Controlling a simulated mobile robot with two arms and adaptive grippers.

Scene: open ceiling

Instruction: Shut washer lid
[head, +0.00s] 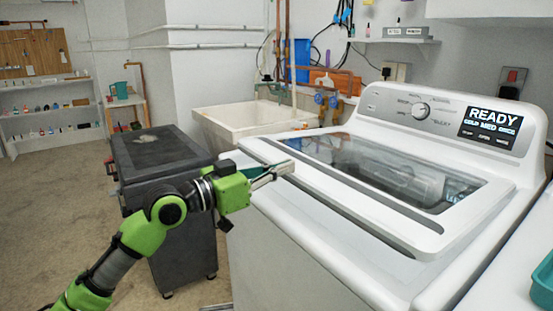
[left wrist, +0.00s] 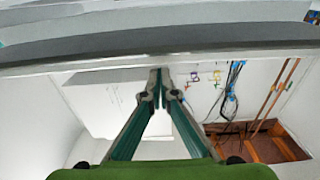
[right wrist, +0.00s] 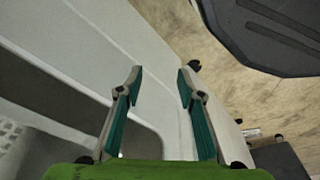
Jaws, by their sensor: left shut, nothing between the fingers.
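The white washer (head: 290,240) fills the right of the head view. Its lid (head: 462,226), with a dark glass window (head: 385,175), lies low over the top, down or very nearly down. I cannot tell whether a small gap remains under it. My left gripper (head: 288,168) is shut and empty at the lid's left front corner, touching it or very close. In the left wrist view, the shut fingertips (left wrist: 161,80) sit just below a long pale edge. My right gripper (right wrist: 158,75) is open and empty above a white surface; it is outside the head view.
A dark grey cart (head: 165,165) stands left of the washer, close to my left arm. A utility sink (head: 235,120) is behind it. The washer's control panel (head: 450,110) reads READY. A teal container (head: 542,285) sits at the right edge. Floor at left is clear.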

